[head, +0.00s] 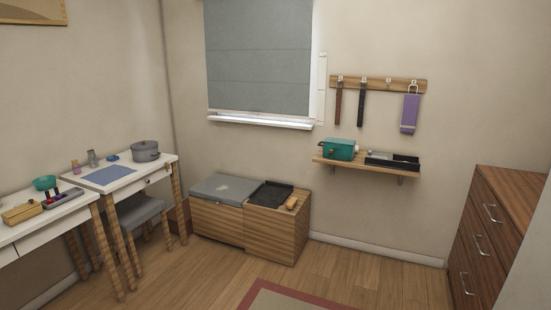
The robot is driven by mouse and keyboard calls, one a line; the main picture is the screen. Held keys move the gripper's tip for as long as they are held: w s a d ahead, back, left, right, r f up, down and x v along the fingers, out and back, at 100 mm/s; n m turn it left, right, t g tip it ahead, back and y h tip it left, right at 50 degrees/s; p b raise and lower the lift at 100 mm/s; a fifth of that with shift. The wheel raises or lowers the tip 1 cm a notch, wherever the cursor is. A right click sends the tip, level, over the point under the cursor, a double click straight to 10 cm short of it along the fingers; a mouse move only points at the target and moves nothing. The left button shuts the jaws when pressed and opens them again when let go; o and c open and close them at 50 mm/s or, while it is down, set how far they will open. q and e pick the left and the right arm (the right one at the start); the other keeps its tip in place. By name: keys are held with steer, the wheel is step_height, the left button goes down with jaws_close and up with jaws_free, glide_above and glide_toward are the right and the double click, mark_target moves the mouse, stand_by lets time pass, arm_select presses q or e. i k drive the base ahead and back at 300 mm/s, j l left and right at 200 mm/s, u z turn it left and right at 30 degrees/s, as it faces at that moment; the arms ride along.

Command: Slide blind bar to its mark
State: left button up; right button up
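A grey blind (260,55) hangs over the window on the far wall. Its lower edge sits just above the white window sill (260,121). A pale bar-like edge (258,112) runs along the bottom of the blind, but at this distance I cannot tell whether it is the bar or the window frame. A narrow upright white strip (321,88) is on the wall just right of the window. It has faint lines across it, and I cannot make out which is a mark. Neither of my grippers is in view.
Below the window stands a wooden bench box (276,238) with a grey lid and black tray. A wall shelf (365,166) and hook rail (375,84) are to the right. White desks (120,181) stand left, a drawer chest (490,240) right. The middle floor is free.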

mark_target(287, 101)
steer(key=i+j+u, duration=0.1)
steer(key=i+u, duration=0.35)
steer(key=i, duration=2)
